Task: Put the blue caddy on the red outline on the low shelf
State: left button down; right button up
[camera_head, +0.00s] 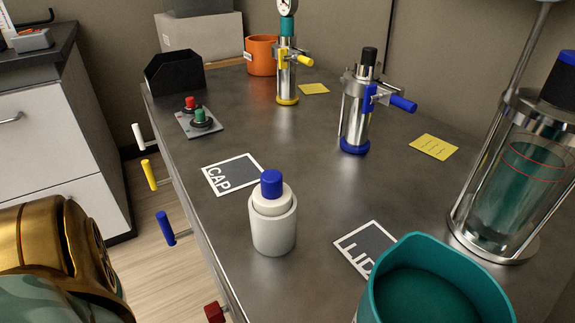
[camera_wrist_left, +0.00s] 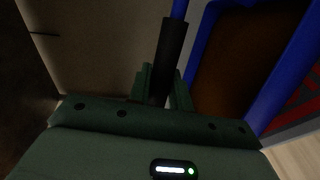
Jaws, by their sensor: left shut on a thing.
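In the left wrist view, my left gripper (camera_wrist_left: 162,88) is shut on the dark grip of a blue handle. The handle appears to belong to the blue caddy (camera_wrist_left: 281,75), whose blue edges and brown inside show to the right. Only part of the caddy is in view, and I cannot tell if it rests on anything. A red-marked patch (camera_wrist_left: 300,108) shows beyond its right edge; I cannot tell if this is the red outline. Neither the caddy nor a low shelf shows in the head view. My right gripper is not in view.
The grey bench (camera_head: 310,190) holds a white bottle (camera_head: 273,222), a teal container (camera_head: 430,290), metal cylinders and a glass vessel (camera_head: 515,190). Coloured rods (camera_head: 150,175) stick out from its left edge. Wooden floor lies between it and a white cabinet (camera_head: 50,130).

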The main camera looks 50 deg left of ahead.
pick_arm(q)
jog(key=c, duration=1.3)
grip_release()
jog(key=shift+s+r, duration=0.15)
jog(key=shift+s, duration=0.15)
jog(key=p+v, duration=0.2)
jog(key=v, duration=0.9)
jog(key=shift+s, duration=0.15)
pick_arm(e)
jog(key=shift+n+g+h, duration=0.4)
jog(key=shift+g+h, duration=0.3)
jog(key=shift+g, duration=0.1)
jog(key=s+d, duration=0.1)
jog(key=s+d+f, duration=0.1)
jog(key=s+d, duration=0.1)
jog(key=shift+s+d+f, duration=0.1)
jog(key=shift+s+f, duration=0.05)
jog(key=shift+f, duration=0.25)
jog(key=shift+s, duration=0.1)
